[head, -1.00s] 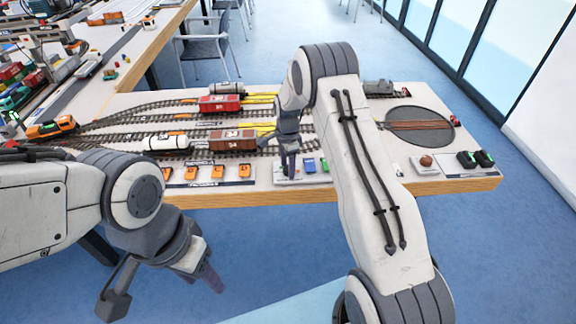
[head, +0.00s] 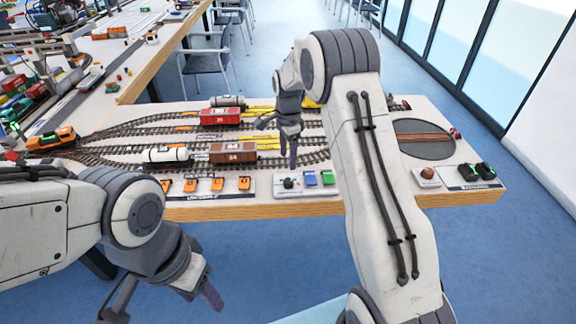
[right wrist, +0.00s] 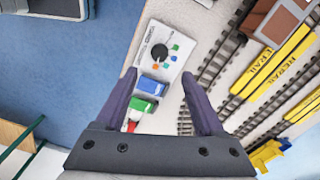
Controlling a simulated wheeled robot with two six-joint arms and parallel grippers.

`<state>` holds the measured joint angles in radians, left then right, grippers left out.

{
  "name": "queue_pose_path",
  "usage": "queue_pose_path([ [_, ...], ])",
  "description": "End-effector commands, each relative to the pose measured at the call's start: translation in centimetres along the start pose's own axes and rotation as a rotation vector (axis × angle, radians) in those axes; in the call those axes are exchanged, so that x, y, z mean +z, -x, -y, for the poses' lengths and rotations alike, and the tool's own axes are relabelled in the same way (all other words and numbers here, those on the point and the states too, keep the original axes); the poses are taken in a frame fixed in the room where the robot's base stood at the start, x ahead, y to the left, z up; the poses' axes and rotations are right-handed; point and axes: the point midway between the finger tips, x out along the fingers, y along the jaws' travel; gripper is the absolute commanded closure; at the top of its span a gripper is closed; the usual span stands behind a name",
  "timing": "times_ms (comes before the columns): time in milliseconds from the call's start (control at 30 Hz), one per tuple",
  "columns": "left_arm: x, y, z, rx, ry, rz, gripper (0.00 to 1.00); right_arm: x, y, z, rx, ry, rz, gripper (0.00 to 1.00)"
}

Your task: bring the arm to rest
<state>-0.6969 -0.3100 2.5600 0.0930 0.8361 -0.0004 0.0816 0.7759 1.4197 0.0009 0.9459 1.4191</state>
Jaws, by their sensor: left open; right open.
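My right gripper (head: 287,150) is open and empty, held above the front middle of the train table (head: 330,205), over the tracks just behind a small control panel. In the right wrist view the open fingers (right wrist: 160,108) stand on both sides of that panel (right wrist: 166,52), with its black knob and blue and green blocks; nothing is between the fingertips. My left gripper (head: 165,300) is open and hangs low in front of the table, over the blue floor. Its fingers are partly hidden by its own wrist.
Brown (head: 233,153) and red (head: 220,117) wagons and a white tank wagon (head: 167,155) stand on the tracks. Orange pieces sit in a row (head: 205,186) at the front edge. A turntable (head: 425,139) lies at the right. Free floor lies in front.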

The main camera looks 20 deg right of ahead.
Motion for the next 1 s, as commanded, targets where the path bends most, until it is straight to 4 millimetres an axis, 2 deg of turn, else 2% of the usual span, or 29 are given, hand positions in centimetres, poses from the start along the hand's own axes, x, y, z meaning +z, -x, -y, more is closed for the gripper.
queue_pose_path([
  [567, 0.0, 0.0, 0.0, 0.000, 0.000, 0.000, 0.50, 0.5, 0.8, -0.2, -0.001, 0.019, 0.001, 0.29],
  [667, 0.0, 0.1, 0.0, 0.000, 0.000, 0.000, 0.50, 2.8, 2.3, -1.1, -0.005, 0.123, 0.004, 0.29],
  [767, 0.0, 0.3, 0.0, 0.000, 0.000, 0.000, 0.50, 7.2, 5.0, -3.5, -0.016, 0.345, 0.010, 0.29],
  [867, 0.0, 0.5, 0.0, 0.000, 0.000, 0.000, 0.50, 12.4, 8.0, -8.0, -0.027, 0.656, 0.017, 0.29],
  [900, 0.0, 0.5, 0.0, 0.000, 0.000, 0.000, 0.50, 14.3, 9.0, -10.2, -0.033, 0.786, 0.020, 0.29],
  [967, 0.0, 0.6, -0.1, 0.000, 0.000, 0.000, 0.50, 16.7, 10.2, -13.6, -0.041, 0.980, 0.024, 0.29],
  [1000, 0.0, 0.7, -0.1, 0.000, 0.000, 0.000, 0.50, 18.0, 10.9, -16.1, -0.047, 1.109, 0.028, 0.29],
])
